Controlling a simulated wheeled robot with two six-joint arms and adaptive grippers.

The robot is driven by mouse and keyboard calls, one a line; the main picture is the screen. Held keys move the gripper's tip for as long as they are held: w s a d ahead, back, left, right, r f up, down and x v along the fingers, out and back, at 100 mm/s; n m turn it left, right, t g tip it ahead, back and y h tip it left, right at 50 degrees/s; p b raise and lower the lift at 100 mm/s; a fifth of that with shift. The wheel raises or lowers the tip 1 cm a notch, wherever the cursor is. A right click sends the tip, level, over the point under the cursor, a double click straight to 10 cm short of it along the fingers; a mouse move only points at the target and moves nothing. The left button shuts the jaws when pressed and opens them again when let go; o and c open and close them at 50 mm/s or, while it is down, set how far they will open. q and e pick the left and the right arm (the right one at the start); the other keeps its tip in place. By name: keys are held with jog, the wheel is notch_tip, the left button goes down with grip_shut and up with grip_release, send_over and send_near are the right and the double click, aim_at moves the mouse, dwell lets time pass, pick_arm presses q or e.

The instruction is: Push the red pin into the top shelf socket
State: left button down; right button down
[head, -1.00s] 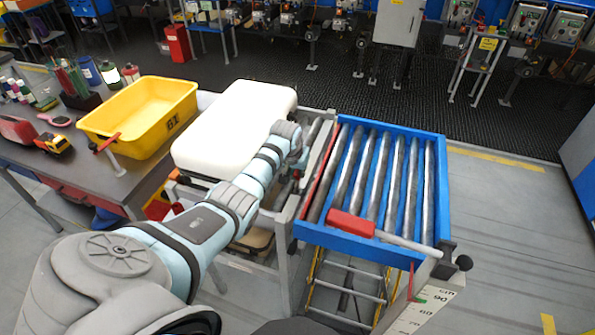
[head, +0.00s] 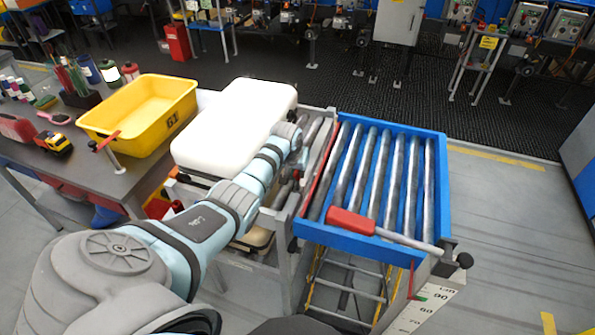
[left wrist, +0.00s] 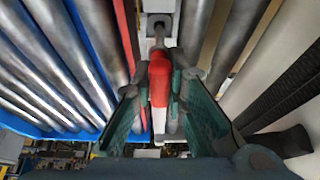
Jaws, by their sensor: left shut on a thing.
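In the left wrist view my left gripper (left wrist: 160,88) is shut on the red pin (left wrist: 159,82), its green-lined fingers on both sides of the red grip. The pin's grey shaft points away from me to a pale square socket block (left wrist: 159,24) with a dark opening. The shaft's end meets that opening in the picture; I cannot tell how deep it sits. In the head view my left arm reaches to the frame beside the rollers, and its gripper (head: 298,172) shows only partly; the pin is not clear there. My right gripper is not in view.
The blue roller tray (head: 385,251) is right of my gripper, with a red-ended tool (head: 350,221) on its near edge. A white container (head: 235,125) stands close left of my gripper. A yellow bin (head: 140,115) is on the bench farther left.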

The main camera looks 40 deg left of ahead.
aim_at(297, 181)
pick_arm(q)
jog(key=shift+f+b, duration=1.75)
jog(key=shift+f, duration=0.6)
jog(key=c, duration=1.5)
grip_release()
jog(key=shift+r, duration=0.2)
jog(key=v, duration=1.2)
jog(key=shift+w+f, duration=0.1)
